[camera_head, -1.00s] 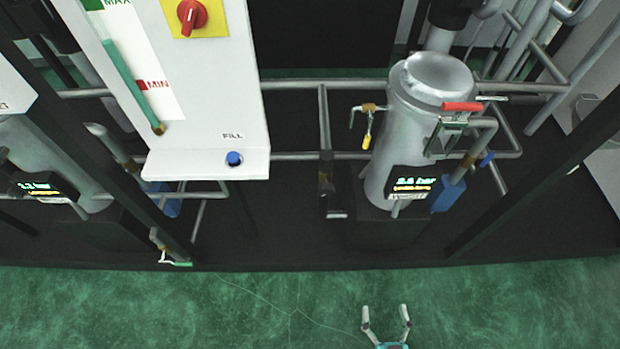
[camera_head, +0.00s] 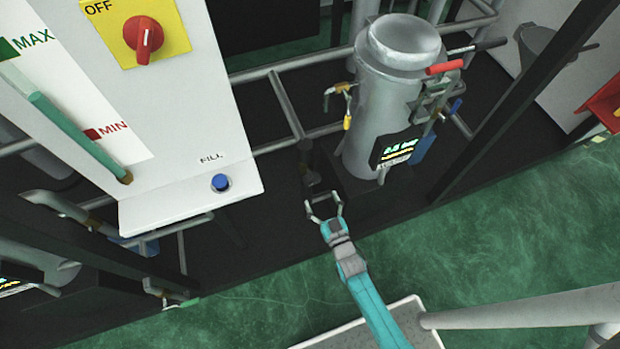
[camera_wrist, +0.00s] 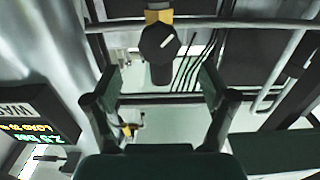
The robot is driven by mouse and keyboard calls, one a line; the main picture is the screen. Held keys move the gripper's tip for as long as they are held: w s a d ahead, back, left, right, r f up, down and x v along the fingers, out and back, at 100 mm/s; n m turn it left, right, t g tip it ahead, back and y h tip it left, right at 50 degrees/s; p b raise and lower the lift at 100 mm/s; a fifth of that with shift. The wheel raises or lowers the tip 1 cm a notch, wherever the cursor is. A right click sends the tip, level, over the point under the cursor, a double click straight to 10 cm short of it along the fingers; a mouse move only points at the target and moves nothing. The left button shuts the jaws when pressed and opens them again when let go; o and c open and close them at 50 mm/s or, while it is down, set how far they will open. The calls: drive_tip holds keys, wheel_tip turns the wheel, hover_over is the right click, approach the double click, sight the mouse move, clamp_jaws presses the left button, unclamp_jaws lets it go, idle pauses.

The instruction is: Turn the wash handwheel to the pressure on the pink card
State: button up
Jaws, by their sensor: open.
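A dark round knob with a white mark, which looks like the handwheel, shows in the wrist view (camera_wrist: 158,43) below a yellow fitting on a pipe. In the head view the dark handwheel (camera_head: 312,178) sits at the low end of a grey pipe, partly lost against the black base. My gripper (camera_head: 323,204) is open and empty just in front of it. In the wrist view the fingers (camera_wrist: 160,88) stand apart, with the knob beyond and between them. I see no pink card.
The silver vessel (camera_head: 380,95) with a yellow-handled valve (camera_head: 347,121) stands right of my gripper. A white panel (camera_head: 190,110) with a red switch (camera_head: 144,36) and blue button (camera_head: 221,182) is at left. Green floor (camera_head: 520,220) is open at right.

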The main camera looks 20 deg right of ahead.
sight(314, 182)
drive_tip(key=w, duration=0.8)
drive_tip(key=shift+c, duration=0.2)
drive_tip(key=c, duration=1.1)
